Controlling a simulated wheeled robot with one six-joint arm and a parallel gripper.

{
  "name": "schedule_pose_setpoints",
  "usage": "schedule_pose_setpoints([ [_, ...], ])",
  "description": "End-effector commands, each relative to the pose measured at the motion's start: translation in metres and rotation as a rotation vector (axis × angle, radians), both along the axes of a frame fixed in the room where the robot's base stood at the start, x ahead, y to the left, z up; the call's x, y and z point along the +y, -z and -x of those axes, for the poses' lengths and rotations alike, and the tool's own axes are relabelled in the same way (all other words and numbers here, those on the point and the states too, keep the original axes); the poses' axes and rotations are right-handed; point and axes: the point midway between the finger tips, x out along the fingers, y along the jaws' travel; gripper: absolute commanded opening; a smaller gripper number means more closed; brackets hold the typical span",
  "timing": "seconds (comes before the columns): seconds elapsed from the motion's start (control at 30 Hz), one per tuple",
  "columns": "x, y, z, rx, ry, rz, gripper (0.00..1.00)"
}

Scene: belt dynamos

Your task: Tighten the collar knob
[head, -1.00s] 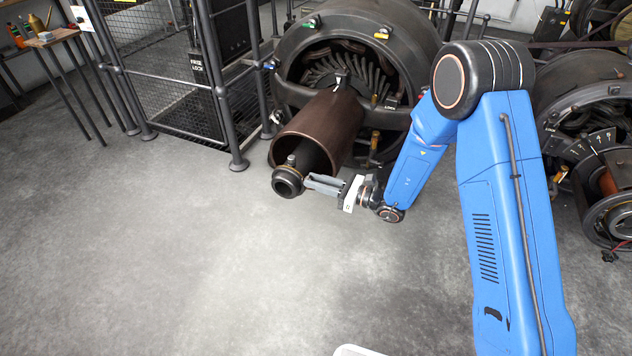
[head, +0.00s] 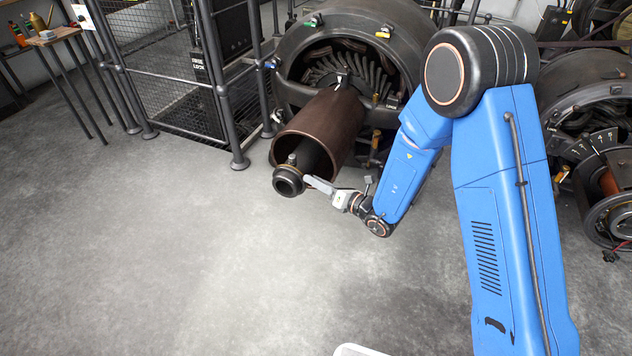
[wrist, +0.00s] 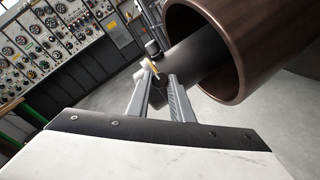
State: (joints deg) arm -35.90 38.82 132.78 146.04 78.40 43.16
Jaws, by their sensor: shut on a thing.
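A dark collar (head: 288,184) sits on the end of the dark shaft, in front of the open mouth of a brown cylinder (head: 330,122). A small upright fitting (head: 291,159) stands on top of the collar. My gripper (head: 308,181) reaches the collar from the right. In the wrist view its two fingers (wrist: 162,79) come close together at the collar's side, shut on the small dark collar knob (wrist: 160,80). The fingers hide most of the knob, and in the head view I cannot make it out. The shaft (wrist: 195,62) runs into the brown cylinder beyond.
The large dynamo housing (head: 300,60) stands behind the cylinder. A second dynamo (head: 590,130) is at the right. A railed mesh enclosure (head: 165,75) and a tool table (head: 50,38) are at the left. The grey floor (head: 180,260) in front is clear.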

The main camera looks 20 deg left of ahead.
Motion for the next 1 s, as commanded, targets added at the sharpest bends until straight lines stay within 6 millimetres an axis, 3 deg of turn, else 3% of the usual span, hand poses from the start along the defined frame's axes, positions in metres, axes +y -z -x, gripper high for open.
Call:
schedule_pose_setpoints([
  [0.53,0.0002,-0.0008,-0.0004,0.025,0.014,-0.003,0.00],
  [0.57,0.0002,-0.0008,-0.0004,0.025,0.014,-0.003,0.22],
  [0.63,0.0003,-0.0007,-0.0003,0.025,0.014,-0.003,0.38],
  [1.0,-0.0020,-0.0006,-0.0020,0.026,0.014,-0.002,0.38],
])
